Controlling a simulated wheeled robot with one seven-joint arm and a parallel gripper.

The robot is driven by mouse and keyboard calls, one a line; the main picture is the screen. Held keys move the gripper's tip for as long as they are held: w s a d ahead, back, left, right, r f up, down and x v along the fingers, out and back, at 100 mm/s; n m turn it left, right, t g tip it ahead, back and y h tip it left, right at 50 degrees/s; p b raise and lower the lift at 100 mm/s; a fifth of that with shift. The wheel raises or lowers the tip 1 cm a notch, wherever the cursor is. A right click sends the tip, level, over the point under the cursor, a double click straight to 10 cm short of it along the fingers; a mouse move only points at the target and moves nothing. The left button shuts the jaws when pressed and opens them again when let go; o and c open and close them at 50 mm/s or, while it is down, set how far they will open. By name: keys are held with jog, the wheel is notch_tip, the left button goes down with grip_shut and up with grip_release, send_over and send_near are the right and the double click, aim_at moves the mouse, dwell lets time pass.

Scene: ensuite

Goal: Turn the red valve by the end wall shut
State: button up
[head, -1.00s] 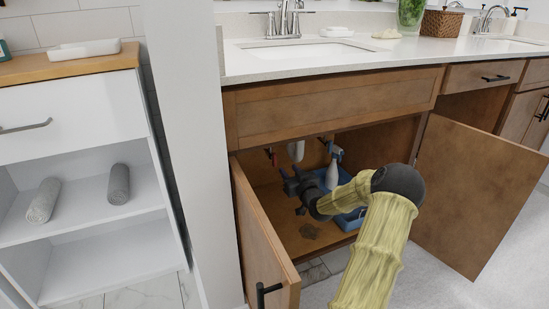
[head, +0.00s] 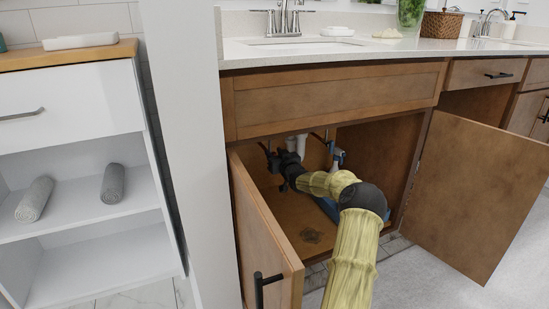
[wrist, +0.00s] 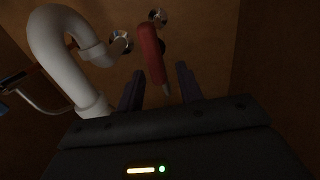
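The red valve's lever handle (wrist: 151,52) shows in the upper middle of the wrist view, hanging slightly tilted in front of the cabinet's inner wall. Its lower tip appears between my two fingers; whether they touch it I cannot tell. My gripper (wrist: 160,84) is open, with a dark finger on each side of the lever's lower end. In the head view my gripper (head: 274,158) reaches into the open sink cabinet at the left, by the end wall. There my gripper and wrist hide the red valve.
A white drain pipe (wrist: 62,55) curves close to my gripper's left in the wrist view. The left cabinet door (head: 262,230) and right door (head: 478,195) stand open beside my arm. A spray bottle (head: 338,160) and a blue tub (head: 328,208) are partly hidden behind my arm.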

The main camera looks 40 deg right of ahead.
jog(key=shift+w, duration=0.25)
grip_shut()
